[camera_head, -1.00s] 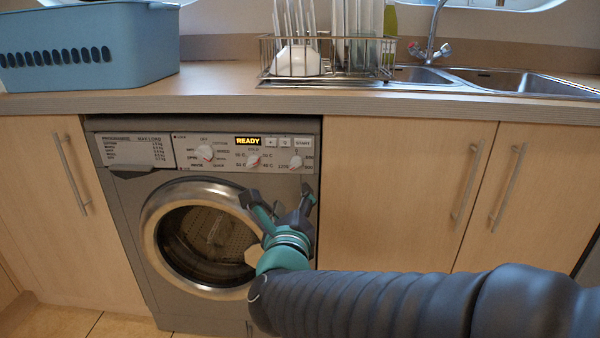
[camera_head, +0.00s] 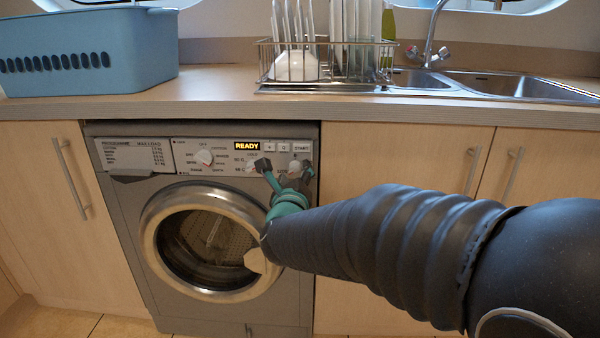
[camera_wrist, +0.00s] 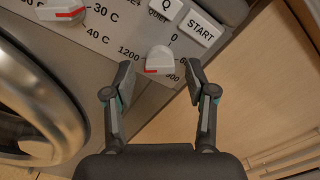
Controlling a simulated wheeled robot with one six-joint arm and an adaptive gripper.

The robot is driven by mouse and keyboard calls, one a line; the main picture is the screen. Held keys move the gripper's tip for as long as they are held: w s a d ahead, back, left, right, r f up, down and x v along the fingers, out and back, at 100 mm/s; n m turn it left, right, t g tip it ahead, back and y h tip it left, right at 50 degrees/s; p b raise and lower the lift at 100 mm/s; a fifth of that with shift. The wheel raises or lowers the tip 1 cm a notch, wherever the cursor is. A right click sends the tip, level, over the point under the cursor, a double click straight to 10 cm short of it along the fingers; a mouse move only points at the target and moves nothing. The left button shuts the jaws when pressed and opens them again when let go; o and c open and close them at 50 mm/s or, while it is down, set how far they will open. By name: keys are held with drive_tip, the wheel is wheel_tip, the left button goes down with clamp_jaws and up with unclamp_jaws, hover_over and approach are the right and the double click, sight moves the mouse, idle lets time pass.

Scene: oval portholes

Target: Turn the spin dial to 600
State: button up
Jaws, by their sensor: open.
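The spin dial (camera_wrist: 160,59) is a small white knob with a red mark at its lower left edge in the wrist view. Around it I read 0, 1200 and 900; a label starting with 6 at its right is partly hidden by a finger. My gripper (camera_wrist: 160,78) is open, with one fingertip on each side of the dial; whether either touches it I cannot tell. In the head view the gripper (camera_head: 285,172) is at the right end of the panel of the washing machine (camera_head: 130,215), in front of the spin dial (camera_head: 296,165).
The START button (camera_wrist: 201,27) is just above the right finger. The worktop edge (camera_head: 400,110) overhangs above the panel. The round door (camera_head: 160,245) is below.

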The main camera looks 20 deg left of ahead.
drive_tip(key=shift+w+a, duration=0.1)
drive_tip(key=shift+w, duration=0.25)
clamp_jaws()
